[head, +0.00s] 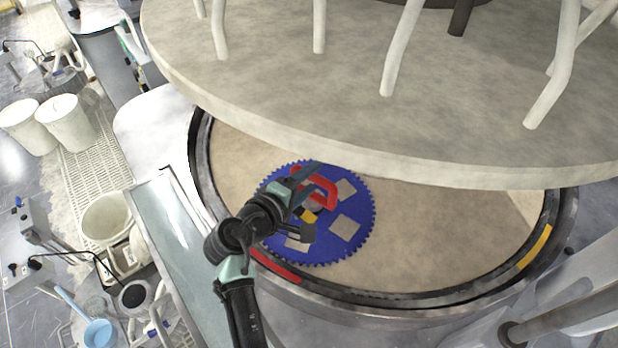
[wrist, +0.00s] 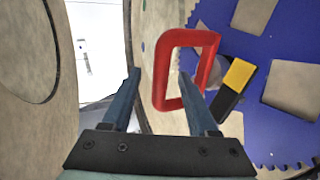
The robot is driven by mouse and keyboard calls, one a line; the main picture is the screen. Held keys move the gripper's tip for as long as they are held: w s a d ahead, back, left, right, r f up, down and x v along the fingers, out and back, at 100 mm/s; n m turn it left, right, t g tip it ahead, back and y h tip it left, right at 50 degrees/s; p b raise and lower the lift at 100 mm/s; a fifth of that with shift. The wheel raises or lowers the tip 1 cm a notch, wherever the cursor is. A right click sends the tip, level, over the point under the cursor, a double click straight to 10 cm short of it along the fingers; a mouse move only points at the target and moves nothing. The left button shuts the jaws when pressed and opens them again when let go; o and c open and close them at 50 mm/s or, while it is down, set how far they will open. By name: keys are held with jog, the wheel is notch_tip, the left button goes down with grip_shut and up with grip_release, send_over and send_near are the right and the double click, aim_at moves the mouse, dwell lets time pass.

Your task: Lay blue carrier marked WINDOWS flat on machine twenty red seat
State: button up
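The blue carrier (head: 325,250) is a toothed disc with square tan openings and a red loop handle (head: 325,186). It is over the left part of the tan lower platen (head: 430,235), beside the red rim mark (head: 275,266); whether it lies fully flat I cannot tell. No lettering is readable. In the wrist view the carrier (wrist: 290,50) fills the right side. My gripper (head: 303,178) is at the handle, hiding part of the carrier. In the wrist view its fingers (wrist: 158,78) are apart, and the handle's near bar (wrist: 161,75) appears between them, with no clear contact.
A yellow-and-black block (wrist: 235,82) stands beside the handle. The large upper platen (head: 300,110) overhangs the work area closely. A yellow mark (head: 535,246) is on the right rim. The platen right of the carrier is bare. White buckets (head: 65,122) stand at left.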

jog(key=shift+s+f, duration=0.1)
jog(key=shift+f, duration=0.25)
jog(key=b+v, duration=0.3)
jog(key=v, duration=1)
jog(key=shift+r, duration=0.3)
